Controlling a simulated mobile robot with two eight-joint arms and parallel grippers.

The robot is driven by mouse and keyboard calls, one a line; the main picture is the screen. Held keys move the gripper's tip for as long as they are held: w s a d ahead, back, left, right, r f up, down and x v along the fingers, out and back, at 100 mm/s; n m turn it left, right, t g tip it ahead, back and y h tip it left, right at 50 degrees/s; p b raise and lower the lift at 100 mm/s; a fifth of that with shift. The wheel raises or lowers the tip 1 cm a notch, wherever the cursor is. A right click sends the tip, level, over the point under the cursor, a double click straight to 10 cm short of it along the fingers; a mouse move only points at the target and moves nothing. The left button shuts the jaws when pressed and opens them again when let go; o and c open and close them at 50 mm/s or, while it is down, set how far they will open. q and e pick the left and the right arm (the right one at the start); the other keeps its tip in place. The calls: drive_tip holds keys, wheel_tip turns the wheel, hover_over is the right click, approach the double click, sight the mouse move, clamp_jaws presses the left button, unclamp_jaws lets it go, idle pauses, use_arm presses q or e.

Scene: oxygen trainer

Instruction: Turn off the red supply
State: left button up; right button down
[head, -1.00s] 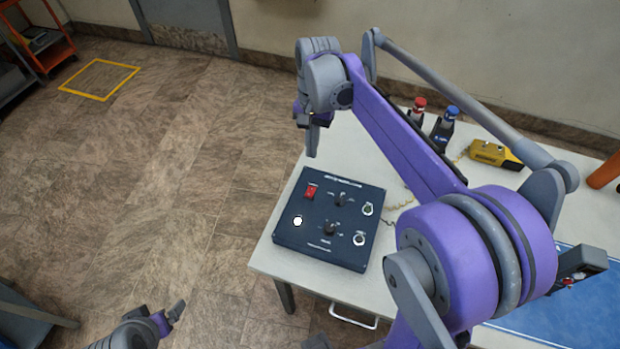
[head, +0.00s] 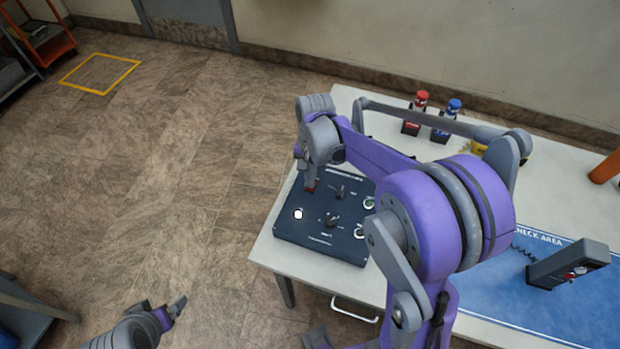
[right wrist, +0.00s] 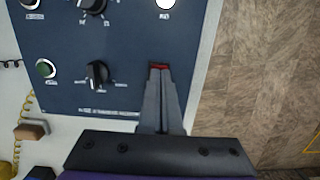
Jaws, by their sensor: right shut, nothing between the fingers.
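The dark blue control box (head: 290,232) sits on the white table's left end. Its red switch (head: 309,188) is mostly hidden by my right gripper (head: 311,181). In the right wrist view the gripper (right wrist: 161,75) is shut and empty, its tips over the red switch (right wrist: 159,66). Only a thin red strip shows, so contact and switch position cannot be told. The box has a bright white round lamp (head: 298,214) and two black knobs (head: 338,192) (head: 331,220). My left gripper (head: 176,308) hangs over the floor, its jaw state unclear.
A red-topped unit (head: 416,112) and a blue-topped unit (head: 447,118) stand at the table's back. A blue mat (head: 490,300) with a dark handheld-like device (head: 568,264) lies at the right.

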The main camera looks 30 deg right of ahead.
idle(0.3)
drive_tip(key=shift+s+a+f+b, duration=0.1)
drive_tip(key=shift+f+b, duration=0.2)
drive_tip(key=shift+f, duration=0.1)
drive_tip(key=shift+s+r, duration=0.1)
drive_tip(key=shift+s, duration=0.05)
